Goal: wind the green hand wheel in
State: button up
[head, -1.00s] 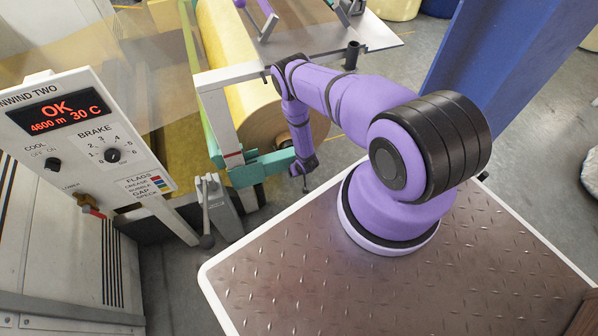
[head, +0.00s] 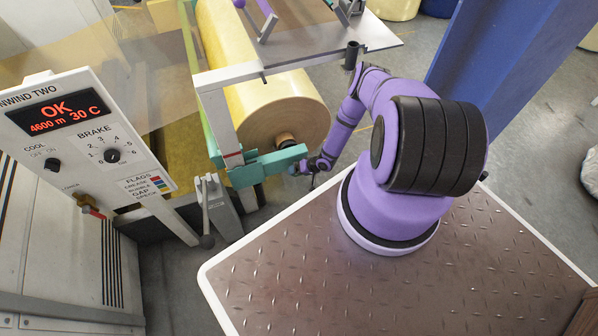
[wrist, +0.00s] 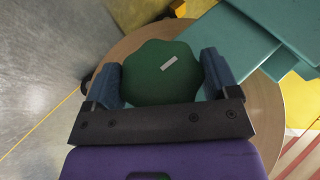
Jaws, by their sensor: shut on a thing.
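The green hand wheel (wrist: 150,82) is a dark green lobed knob with a short pale mark on its face, in the middle of the wrist view. My gripper (wrist: 162,78) has one blue finger on each side of it and is shut on its rim. In the head view my gripper (head: 303,168) is small, at the right end of the teal arm (head: 268,164), low beside the roll's core. I cannot make out the wheel itself there.
The big yellow roll (head: 240,68) stands just behind, its brown end (head: 286,117) facing me. A control panel (head: 85,130) reading OK and a grey lever (head: 205,205) stand to the left. A black upright tube (head: 352,55) is close to my arm. Open floor lies right of the wheel.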

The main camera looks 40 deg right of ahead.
jog(key=shift+f+t+y, duration=0.1)
jog(key=shift+t+y, duration=0.3)
jog(key=shift+y, duration=0.4)
jog(key=o, duration=0.8)
jog(key=v, duration=1.1)
